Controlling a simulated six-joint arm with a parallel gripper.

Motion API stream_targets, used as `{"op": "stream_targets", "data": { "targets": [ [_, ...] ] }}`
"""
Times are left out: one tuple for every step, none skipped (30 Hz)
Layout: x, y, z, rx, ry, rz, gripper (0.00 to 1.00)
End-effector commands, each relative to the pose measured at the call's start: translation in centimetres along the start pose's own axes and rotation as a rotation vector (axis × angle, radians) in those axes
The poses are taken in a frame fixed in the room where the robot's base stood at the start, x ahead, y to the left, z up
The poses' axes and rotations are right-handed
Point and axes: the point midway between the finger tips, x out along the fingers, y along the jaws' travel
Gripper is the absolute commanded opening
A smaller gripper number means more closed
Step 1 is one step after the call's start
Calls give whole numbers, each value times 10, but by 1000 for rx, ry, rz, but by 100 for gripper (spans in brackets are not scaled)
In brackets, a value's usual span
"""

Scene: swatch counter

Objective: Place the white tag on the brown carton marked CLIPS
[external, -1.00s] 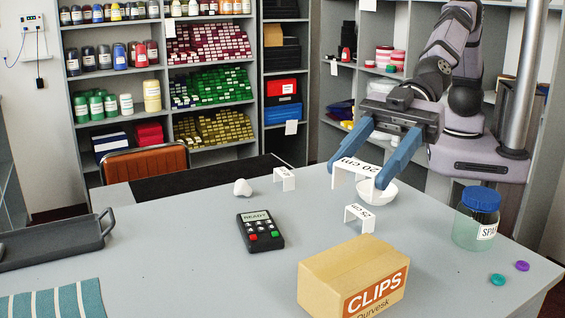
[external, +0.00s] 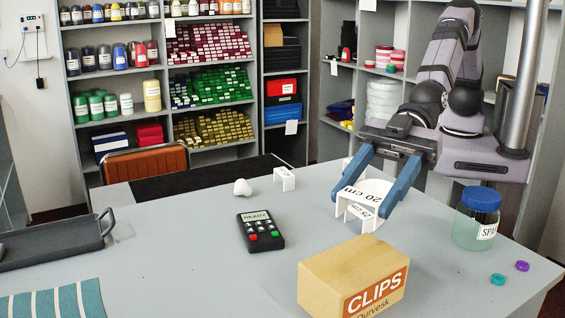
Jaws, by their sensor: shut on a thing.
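The white tag (external: 361,194) reads "20 cm" and is a folded strip with a flat top. My gripper (external: 366,198) is shut on it, with one blue finger at each end, and holds it above the counter. The brown carton marked CLIPS (external: 335,267) stands at the front of the counter, nearer the camera than my gripper and apart from the held tag. Its top looks bare.
A second white tag (external: 362,213) stands behind the held one, partly hidden, near a white bowl. Another tag (external: 284,179) stands farther left by a white lump (external: 242,188). A card reader (external: 260,231) is left of the carton, a blue-lidded jar (external: 477,217) right.

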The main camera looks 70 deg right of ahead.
Motion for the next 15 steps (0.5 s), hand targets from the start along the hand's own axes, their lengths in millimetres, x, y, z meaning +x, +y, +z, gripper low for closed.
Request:
{"op": "stream_targets", "data": {
  "targets": [
    [3, 0, 8, -2, -6, 1, 30],
    [5, 0, 12, -1, -5, 1, 30],
    [7, 0, 17, -1, -4, 0, 30],
    [8, 0, 20, -1, -4, 0, 30],
    [9, 0, 22, 0, -2, 0, 30],
    [11, 0, 25, 0, -2, 0, 30],
    [11, 0, 27, 0, -2, 1, 30],
    [12, 0, 28, 0, -1, 1, 30],
    [12, 0, 29, 0, 0, 1, 30],
    [13, 0, 30, 0, 1, 1, 30],
    [13, 0, 30, 0, 1, 1, 30],
    [13, 0, 30, 0, 1, 1, 30],
    [13, 0, 31, 0, 0, 1, 30],
    [14, 0, 32, 0, -1, 1, 30],
    [14, 0, 35, -1, -3, 1, 30]
  ]
}}
